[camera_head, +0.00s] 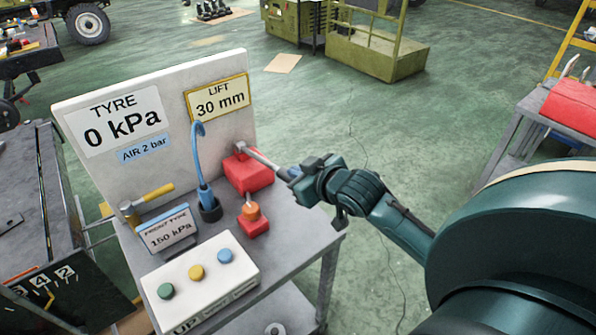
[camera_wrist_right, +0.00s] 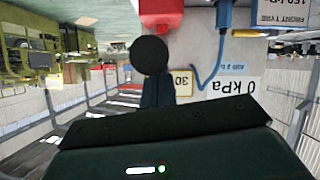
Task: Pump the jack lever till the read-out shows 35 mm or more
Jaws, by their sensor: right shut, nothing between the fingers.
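The yellow-framed LIFT read-out (camera_head: 220,99) on the panel shows 30 mm. My right gripper (camera_head: 292,173) is shut and empty, at the lever's outer end; I cannot tell whether it touches it. The right wrist view is upside down: red, likely the jack (camera_wrist_right: 161,16), is at the top, and part of the read-out (camera_wrist_right: 181,83) shows behind a dark round shape. My left gripper is not in view.
The panel's TYRE sign (camera_head: 122,123) reads 0 kPa.

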